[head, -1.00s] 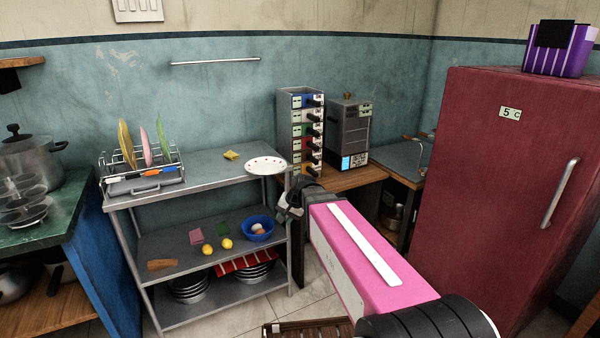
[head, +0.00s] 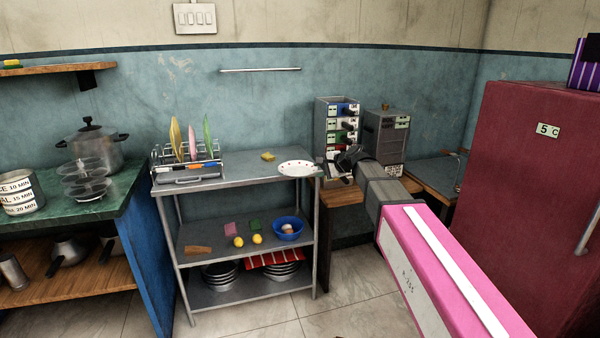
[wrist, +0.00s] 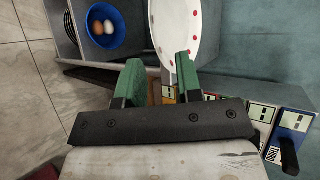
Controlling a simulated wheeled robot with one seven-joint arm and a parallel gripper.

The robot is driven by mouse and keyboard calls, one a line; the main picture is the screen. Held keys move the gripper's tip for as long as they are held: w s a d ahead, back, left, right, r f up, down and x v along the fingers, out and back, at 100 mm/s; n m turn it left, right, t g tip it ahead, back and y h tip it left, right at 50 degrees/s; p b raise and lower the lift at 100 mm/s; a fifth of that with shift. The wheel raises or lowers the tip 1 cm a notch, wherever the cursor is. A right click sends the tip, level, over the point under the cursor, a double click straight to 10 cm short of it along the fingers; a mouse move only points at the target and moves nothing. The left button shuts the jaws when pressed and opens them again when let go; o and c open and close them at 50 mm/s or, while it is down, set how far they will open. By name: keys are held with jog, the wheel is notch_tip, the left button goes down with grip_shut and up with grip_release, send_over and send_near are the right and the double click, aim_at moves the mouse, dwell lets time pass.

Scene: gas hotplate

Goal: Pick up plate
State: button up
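A white plate (head: 297,168) with red dots lies on the right end of the steel shelf's top (head: 245,173). In the wrist view the plate (wrist: 185,25) is ahead of my gripper (wrist: 158,68), with its near rim by the right green finger, which covers part of it. The fingers are apart with nothing clamped between them. In the head view my gripper (head: 338,162) is just right of the plate; its fingertips are small and dark there. Whether a finger touches the plate I cannot tell.
A dish rack (head: 187,165) with several coloured plates stands at the shelf's left end. A yellow sponge (head: 268,157) lies behind the plate. A blue bowl (head: 288,228) with eggs is on the middle shelf. A button panel box (head: 335,130) stands close behind my gripper.

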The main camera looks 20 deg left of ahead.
jog(key=x, duration=0.6)
jog(key=shift+f, duration=0.35)
jog(key=shift+c, duration=0.3)
grip_shut()
